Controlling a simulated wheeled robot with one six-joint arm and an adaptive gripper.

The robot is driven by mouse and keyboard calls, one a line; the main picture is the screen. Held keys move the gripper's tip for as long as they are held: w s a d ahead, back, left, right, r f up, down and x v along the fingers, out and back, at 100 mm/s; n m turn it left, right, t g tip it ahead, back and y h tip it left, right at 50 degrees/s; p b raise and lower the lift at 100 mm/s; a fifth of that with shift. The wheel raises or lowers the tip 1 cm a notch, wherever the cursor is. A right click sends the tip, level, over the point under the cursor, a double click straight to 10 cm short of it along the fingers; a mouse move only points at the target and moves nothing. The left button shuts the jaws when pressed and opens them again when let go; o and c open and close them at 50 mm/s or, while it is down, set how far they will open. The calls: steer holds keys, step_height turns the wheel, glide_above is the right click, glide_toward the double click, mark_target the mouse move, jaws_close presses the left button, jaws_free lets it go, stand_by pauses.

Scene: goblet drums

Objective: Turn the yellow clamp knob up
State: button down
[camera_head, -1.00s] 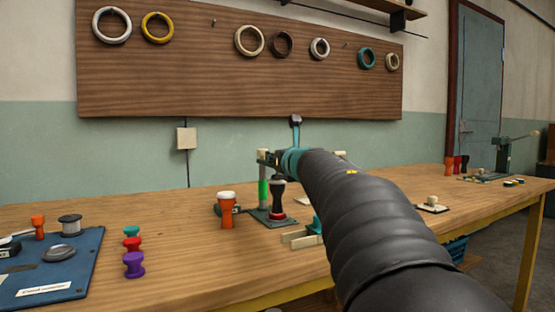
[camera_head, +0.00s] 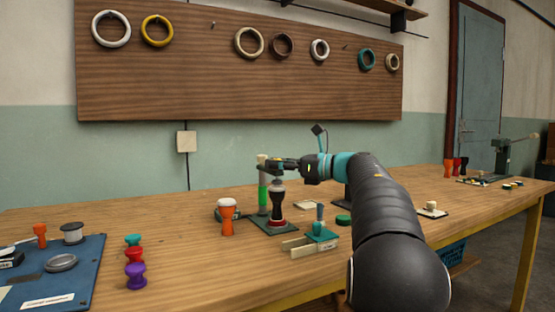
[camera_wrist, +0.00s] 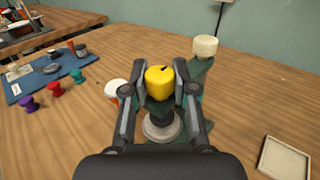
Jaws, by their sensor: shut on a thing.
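The yellow clamp knob (camera_wrist: 160,80) has a short dark mark on its top, which slants towards the upper right in the wrist view. My gripper (camera_wrist: 163,72) has one finger on each side of the knob and is shut on it. In the head view my gripper (camera_head: 272,165) reaches in from the right, level, over a black goblet drum (camera_head: 278,203) on a green stand (camera_head: 272,223). The knob is hidden behind the gripper there. A round grey part (camera_wrist: 162,128) shows below the knob in the wrist view.
An orange drum with a white top (camera_head: 227,217) stands close at the left of the stand. A green fixture with pale bars (camera_head: 318,234) is in front on the right. A pale post top (camera_wrist: 205,46) rises beside my gripper.

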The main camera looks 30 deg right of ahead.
steer(key=shift+r+n+g+y+p, duration=0.1)
steer(key=shift+n+g+y+p, duration=0.25)
steer(key=shift+n+g+y, duration=0.4)
steer(key=c, duration=0.9)
jaws_free()
steer(key=v, duration=1.2)
